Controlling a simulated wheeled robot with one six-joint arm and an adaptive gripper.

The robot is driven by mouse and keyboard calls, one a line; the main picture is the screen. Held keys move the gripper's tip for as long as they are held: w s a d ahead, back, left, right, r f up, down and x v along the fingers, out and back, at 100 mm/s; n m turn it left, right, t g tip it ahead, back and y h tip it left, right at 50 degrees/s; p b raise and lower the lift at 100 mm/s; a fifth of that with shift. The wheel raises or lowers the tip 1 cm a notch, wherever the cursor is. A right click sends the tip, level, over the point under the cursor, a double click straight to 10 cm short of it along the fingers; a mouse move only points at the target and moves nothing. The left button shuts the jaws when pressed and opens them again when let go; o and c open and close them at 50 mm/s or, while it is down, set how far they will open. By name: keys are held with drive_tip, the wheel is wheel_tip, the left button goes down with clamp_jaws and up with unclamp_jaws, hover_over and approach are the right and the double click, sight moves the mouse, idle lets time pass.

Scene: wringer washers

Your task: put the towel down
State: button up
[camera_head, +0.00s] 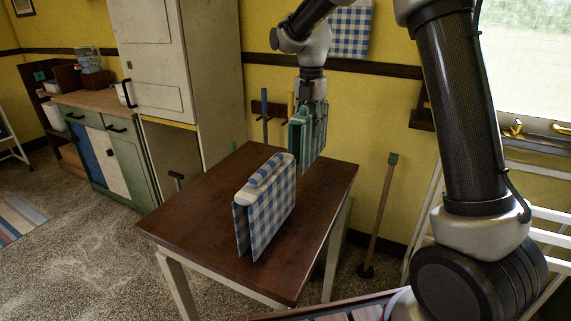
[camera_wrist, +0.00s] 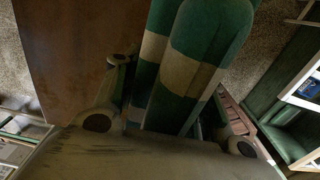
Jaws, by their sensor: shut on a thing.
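In the wrist view the green and cream towel (camera_wrist: 190,60) runs between the fingers of my gripper (camera_wrist: 165,110). Whether its lower edge touches the table top cannot be told. A blue-and-white checked towel (camera_head: 268,212) stands folded like a tent on the table, in front of the green one.
A white cupboard (camera_head: 165,60) and a green cabinet (camera_head: 125,160) stand at the left. A plunger (camera_head: 380,215) leans by the yellow wall. A white rack (camera_head: 540,215) is at the right. The table's left part is bare.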

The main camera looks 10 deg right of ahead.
wheel_tip(320, 180, down, 7)
idle(0.4)
drive_tip(key=o, duration=0.9)
drive_tip(key=shift+o, duration=0.2)
